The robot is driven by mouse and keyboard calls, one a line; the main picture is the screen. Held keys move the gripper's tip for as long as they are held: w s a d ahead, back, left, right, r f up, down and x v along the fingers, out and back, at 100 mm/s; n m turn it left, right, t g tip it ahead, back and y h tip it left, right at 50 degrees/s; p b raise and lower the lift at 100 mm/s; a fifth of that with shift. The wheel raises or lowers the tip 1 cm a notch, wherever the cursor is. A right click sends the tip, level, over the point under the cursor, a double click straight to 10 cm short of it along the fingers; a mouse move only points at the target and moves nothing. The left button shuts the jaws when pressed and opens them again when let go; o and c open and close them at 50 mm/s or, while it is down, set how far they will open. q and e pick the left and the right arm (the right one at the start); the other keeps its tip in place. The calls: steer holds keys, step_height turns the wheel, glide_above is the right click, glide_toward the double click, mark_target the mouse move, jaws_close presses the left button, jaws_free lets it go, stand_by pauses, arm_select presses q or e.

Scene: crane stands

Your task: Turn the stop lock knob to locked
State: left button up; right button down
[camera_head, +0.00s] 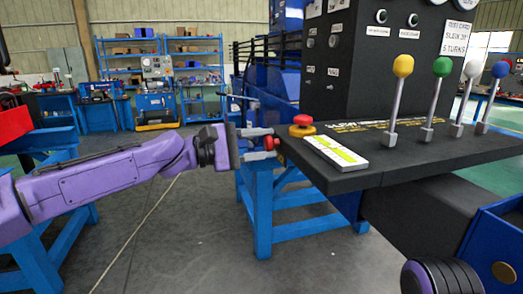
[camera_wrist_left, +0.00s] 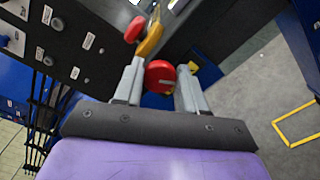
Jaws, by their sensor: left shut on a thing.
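The stop lock knob is a red round knob (camera_head: 270,142) on the left edge of the dark console. In the left wrist view the knob (camera_wrist_left: 158,72) shows a short pale mark on its face; I cannot read which position it is in. My left gripper (camera_head: 273,143) reaches it from the left, with one grey finger above and one below in the head view. It is shut on the knob, and the wrist view shows the knob between the fingertips (camera_wrist_left: 160,77).
A red mushroom button (camera_head: 302,119) on a yellow base stands on the console top (camera_head: 365,175), just above the knob. A white and yellow label block (camera_head: 336,153) and several colour-topped levers (camera_head: 396,98) stand further right. A blue stand (camera_head: 263,210) supports the console.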

arm_select(q)
steer(key=m+b, duration=0.1)
steer(key=m, duration=0.2)
steer(key=m+b, duration=0.1)
steer(key=m, duration=0.1)
steer(key=shift+f+m+b, duration=0.25)
steer(key=shift+m+b, duration=0.05)
stand_by(0.4)
steer(key=o, duration=1)
steer(key=shift+s, duration=0.1)
steer(key=shift+a+r, duration=0.1)
steer(key=shift+a, duration=0.25)
steer(key=b+v, duration=0.1)
steer(key=v, duration=0.9)
steer(key=shift+s, duration=0.1)
